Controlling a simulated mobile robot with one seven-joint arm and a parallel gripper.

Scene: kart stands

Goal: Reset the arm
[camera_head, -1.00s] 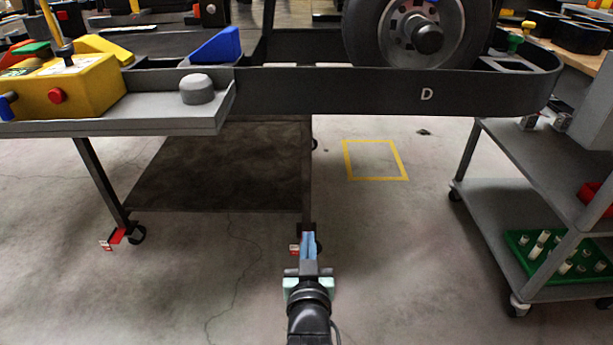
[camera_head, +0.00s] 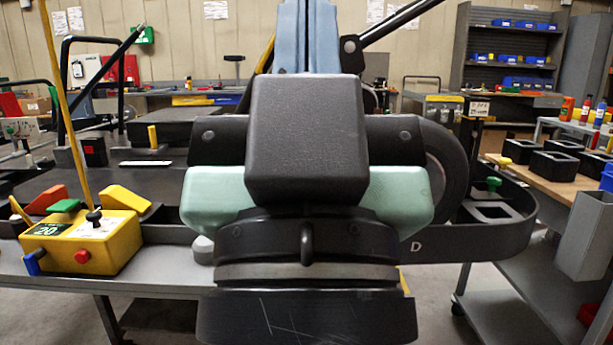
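My gripper (camera_head: 307,22) fills the middle of the head view, very close to the camera and pointing up and away. Its light blue fingers lie side by side against each other, shut, with no object seen between them. The fingertips reach the top edge of the picture. My gripper and wrist hide much of the kart and its stand behind.
A yellow control box (camera_head: 92,240) with a red button and a tall yellow rod stands on the grey stand at left. The kart's black bumper (camera_head: 465,238) marked D shows at right. A wooden bench (camera_head: 557,183) with black bins stands further right.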

